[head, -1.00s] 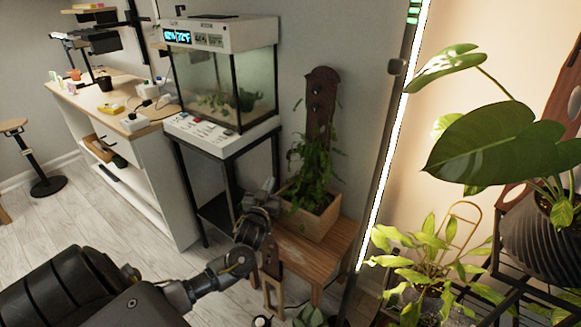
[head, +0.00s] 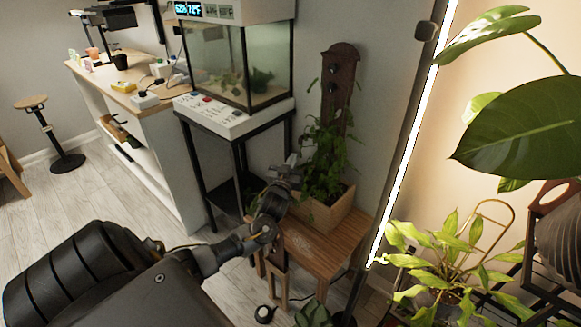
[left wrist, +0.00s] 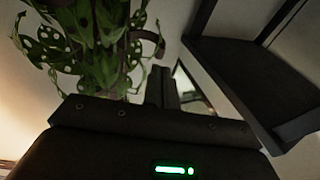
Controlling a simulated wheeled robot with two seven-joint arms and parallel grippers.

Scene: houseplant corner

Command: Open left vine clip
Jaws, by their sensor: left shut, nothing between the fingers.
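A leafy vine (head: 322,160) grows from a wooden planter box (head: 325,215) up a tall brown board (head: 338,75). Small dark round fittings (head: 333,87) sit on the board's upper part; I cannot tell whether they are the vine clips. My left gripper (head: 291,160) is beside the vine, left of the planter. In the left wrist view its fingers (left wrist: 162,86) are together with nothing between them. Above them a curved brown piece (left wrist: 152,38) shows beside the leaves (left wrist: 95,35); it may be a clip. My right gripper is out of view.
The planter stands on a wooden bench (head: 335,245). A glass terrarium (head: 245,70) on a black stand (head: 240,165) is close on the left. A bright light strip (head: 412,140) and a potted plant (head: 440,245) are on the right.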

